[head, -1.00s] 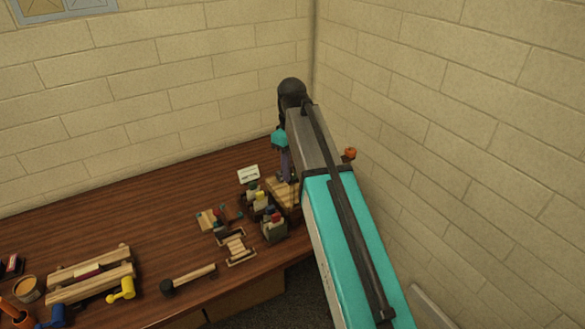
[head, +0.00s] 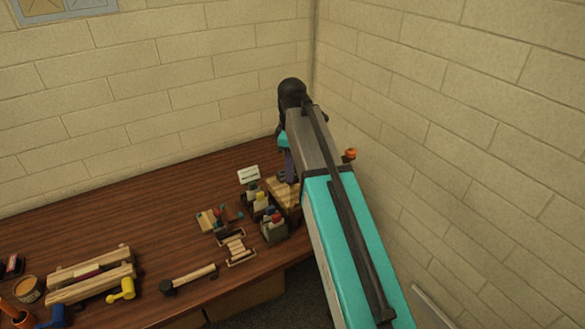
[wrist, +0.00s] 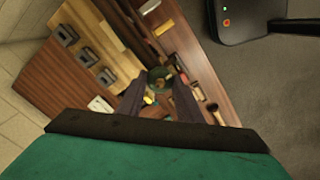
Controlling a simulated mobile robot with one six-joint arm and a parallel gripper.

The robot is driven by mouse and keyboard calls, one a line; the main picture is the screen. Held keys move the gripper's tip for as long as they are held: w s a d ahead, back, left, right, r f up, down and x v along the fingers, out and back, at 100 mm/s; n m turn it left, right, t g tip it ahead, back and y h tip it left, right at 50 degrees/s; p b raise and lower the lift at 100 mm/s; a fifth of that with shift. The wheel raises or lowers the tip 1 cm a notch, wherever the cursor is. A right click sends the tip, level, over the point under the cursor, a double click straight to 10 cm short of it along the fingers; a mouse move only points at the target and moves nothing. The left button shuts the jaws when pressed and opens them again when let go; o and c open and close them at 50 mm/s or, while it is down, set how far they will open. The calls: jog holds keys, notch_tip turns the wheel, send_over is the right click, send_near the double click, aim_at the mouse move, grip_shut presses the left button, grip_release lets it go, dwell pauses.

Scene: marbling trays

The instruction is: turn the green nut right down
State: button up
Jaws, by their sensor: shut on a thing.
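In the wrist view the green nut (wrist: 158,74) shows as a dark green ring with a lighter tan middle, between my fingertips. My gripper (wrist: 158,84) has its two dark fingers on either side of the nut, shut on it. How far down the nut sits cannot be told from here. In the head view my gripper (head: 287,178) is small and partly covered by my arm, low over the wooden board at the table's back right corner. The nut is hidden there.
A wooden board (wrist: 92,30) carries several grey metal blocks. Walls stand close behind and right. The left back of the brown table (head: 120,205) is clear.

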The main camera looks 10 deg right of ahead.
jog(key=shift+w+r, duration=0.1)
jog(key=shift+r, duration=0.05)
jog(key=o, duration=1)
jog(key=shift+o, duration=0.2)
notch_tip(320, 180, up, 14)
jog(key=b, duration=0.1)
dwell(0.4)
jog(key=shift+f, duration=0.25)
